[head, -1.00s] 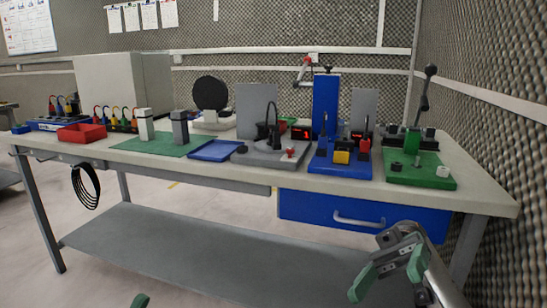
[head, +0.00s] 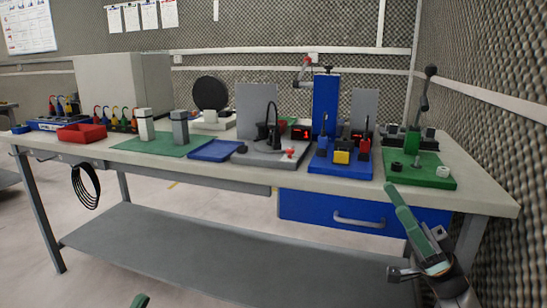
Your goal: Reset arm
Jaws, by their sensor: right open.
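My right gripper (head: 404,212) is in front of the bench's right end, tilted with its green fingers pointing up and left. It is open with nothing in its jaws. Its fingers overlap the bench's front edge and the side of the blue drawer in the picture; I cannot tell how far apart they are. Of my left gripper, only a green fingertip (head: 140,300) shows at the bottom edge, and the rest is out of frame.
The workbench (head: 478,192) holds a green lever fixture (head: 425,177), a blue fixture (head: 326,100), a blue tray (head: 215,150) and a red bin (head: 82,133). A blue drawer (head: 300,208) hangs below. A foam wall (head: 490,60) stands close on the right.

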